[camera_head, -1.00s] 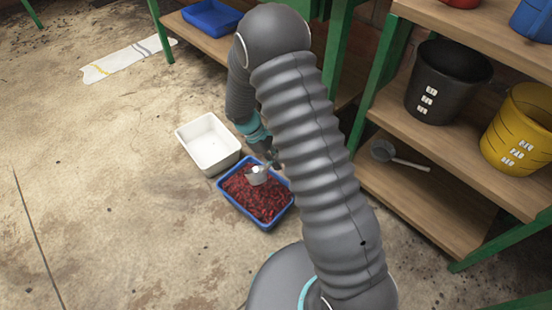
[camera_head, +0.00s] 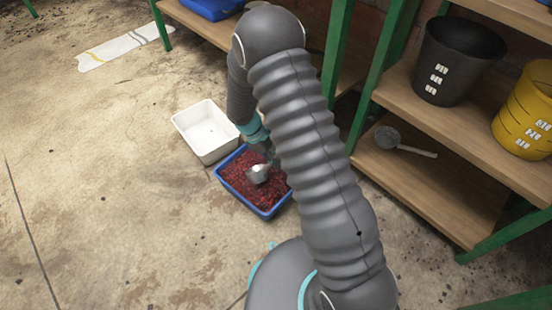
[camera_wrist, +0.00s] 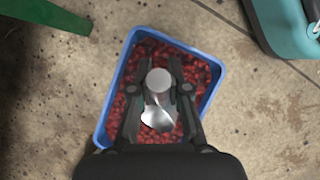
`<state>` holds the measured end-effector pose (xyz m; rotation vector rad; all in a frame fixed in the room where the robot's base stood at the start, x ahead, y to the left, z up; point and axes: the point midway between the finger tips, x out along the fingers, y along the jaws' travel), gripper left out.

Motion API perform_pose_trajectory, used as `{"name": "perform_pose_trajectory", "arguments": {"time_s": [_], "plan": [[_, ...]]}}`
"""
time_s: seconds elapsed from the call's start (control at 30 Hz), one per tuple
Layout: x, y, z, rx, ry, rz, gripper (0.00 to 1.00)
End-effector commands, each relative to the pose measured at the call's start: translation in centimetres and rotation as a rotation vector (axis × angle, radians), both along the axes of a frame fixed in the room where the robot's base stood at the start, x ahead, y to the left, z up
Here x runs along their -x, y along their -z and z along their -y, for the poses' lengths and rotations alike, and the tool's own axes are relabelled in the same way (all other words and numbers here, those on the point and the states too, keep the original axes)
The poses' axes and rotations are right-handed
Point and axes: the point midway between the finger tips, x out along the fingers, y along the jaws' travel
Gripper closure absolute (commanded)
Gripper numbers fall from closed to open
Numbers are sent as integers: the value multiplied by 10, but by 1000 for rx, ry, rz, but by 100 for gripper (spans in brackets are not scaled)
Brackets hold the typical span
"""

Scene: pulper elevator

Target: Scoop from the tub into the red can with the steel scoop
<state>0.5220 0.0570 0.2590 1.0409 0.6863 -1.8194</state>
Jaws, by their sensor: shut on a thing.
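The blue tub (camera_head: 234,192), filled with small dark red pieces, stands on the floor; its blue rim (camera_wrist: 212,62) also shows in the wrist view. My gripper (camera_wrist: 158,95) is shut on the steel scoop (camera_wrist: 159,120), with dark fingers on both sides of its handle. The scoop (camera_head: 258,173) is at the red pieces inside the tub's outline. I cannot tell how deep it sits or whether its bowl holds anything. My arm hides part of the tub's right side in the head view. No red can is in view now.
An empty-looking white tray (camera_head: 188,142) stands just behind the tub. A green-framed shelf at right holds a black bucket (camera_head: 456,60), a yellow bucket (camera_head: 523,108) and another scoop (camera_head: 388,138). A green leg (camera_wrist: 50,14) is near the tub.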

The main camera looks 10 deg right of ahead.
Motion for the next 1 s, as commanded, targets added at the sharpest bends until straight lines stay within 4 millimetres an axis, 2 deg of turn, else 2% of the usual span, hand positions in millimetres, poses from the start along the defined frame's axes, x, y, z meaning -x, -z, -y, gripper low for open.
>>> {"name": "perform_pose_trajectory", "arguments": {"time_s": [0.03,0.5,1.0], "plan": [[0,8,0,0,0,0,100],[0,44,0,0,-1,0,100],[0,53,0,-1,0,1,100]]}}
